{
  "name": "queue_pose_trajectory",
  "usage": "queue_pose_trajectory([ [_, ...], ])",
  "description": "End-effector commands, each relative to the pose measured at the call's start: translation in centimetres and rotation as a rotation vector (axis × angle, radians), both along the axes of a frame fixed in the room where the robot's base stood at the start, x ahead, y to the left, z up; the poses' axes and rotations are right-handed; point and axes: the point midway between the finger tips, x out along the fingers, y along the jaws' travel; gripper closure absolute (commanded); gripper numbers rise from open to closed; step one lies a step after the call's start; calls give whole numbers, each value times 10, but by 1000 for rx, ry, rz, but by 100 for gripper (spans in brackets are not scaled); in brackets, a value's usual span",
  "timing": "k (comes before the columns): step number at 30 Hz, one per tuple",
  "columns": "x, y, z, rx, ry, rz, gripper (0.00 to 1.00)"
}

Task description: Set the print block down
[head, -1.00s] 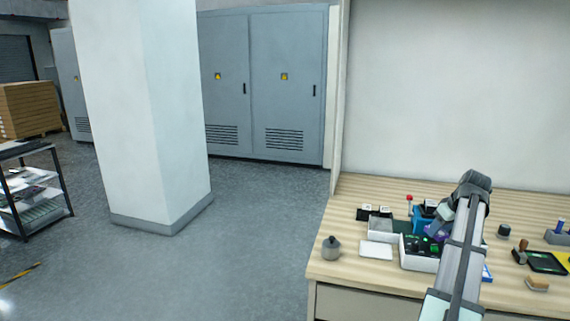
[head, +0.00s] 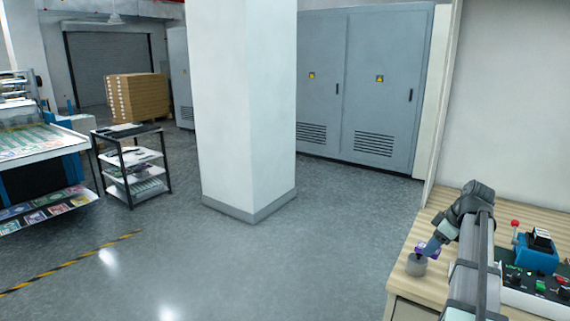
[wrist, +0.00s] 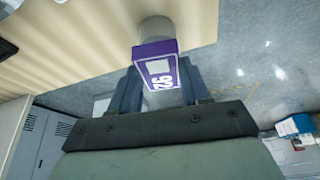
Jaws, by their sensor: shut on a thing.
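The print block is a purple block with a white label and white digits (wrist: 158,66), in the wrist view. My gripper (wrist: 158,88) is shut on it, one finger on each side. In the head view my gripper (head: 431,249) is low over the bench's left end, with a bit of the purple block (head: 428,245) showing. A grey round pot-like object (head: 416,266) stands right there on the bench. In the wrist view that grey object (wrist: 155,28) shows just beyond the block. I cannot tell whether the two touch.
The wooden bench (head: 404,284) ends just left of my gripper. Beyond it is open grey floor (head: 330,240). A blue device (head: 536,254) and a control box with knobs (head: 535,286) stand to the right. A white pillar (head: 246,110) and a shelf cart (head: 133,165) stand farther off.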

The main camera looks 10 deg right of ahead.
Motion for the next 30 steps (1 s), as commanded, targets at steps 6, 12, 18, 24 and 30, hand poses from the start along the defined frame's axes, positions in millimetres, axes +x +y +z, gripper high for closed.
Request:
queue_pose_trajectory([
  [6,19,54,-2,0,0,146,83],
  [12,33,105,-6,-1,-1,274,83],
  [18,45,165,-15,0,1,363,83],
  [24,50,220,-39,0,1,289,83],
  [30,54,257,-69,-1,0,42,83],
])
